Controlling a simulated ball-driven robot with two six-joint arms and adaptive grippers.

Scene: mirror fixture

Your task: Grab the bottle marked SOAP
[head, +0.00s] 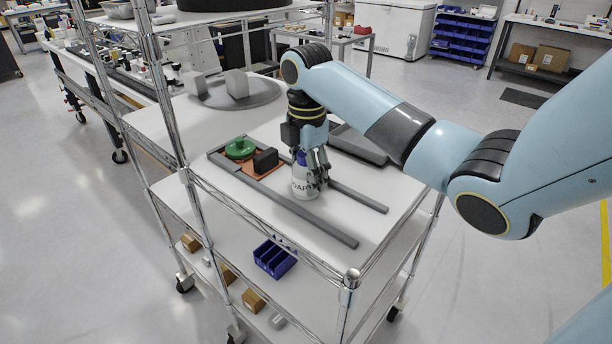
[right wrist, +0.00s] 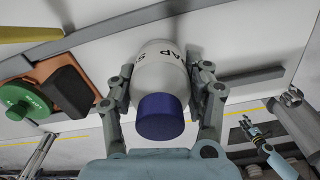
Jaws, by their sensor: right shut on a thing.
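The white bottle (head: 300,186) with a dark blue cap stands upright on the cart's top shelf, between two grey rails. Part of its black lettering shows, ending in "AP". In the right wrist view the bottle (right wrist: 160,62) sits between the fingers, cap toward the camera. My right gripper (head: 311,176) comes down from above and is shut on the bottle, one finger on each side. I cannot tell whether the bottle touches the shelf. A small gripper (right wrist: 255,130), seemingly my left, shows far off in the right wrist view; its jaw state is unclear.
Left of the bottle, a green round piece (head: 239,149) and a black block (head: 265,160) sit on an orange-brown plate. Grey rails (head: 358,193) flank the bottle. A dark grey tray (head: 358,144) lies behind. A chrome post (head: 349,290) stands at the front corner.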

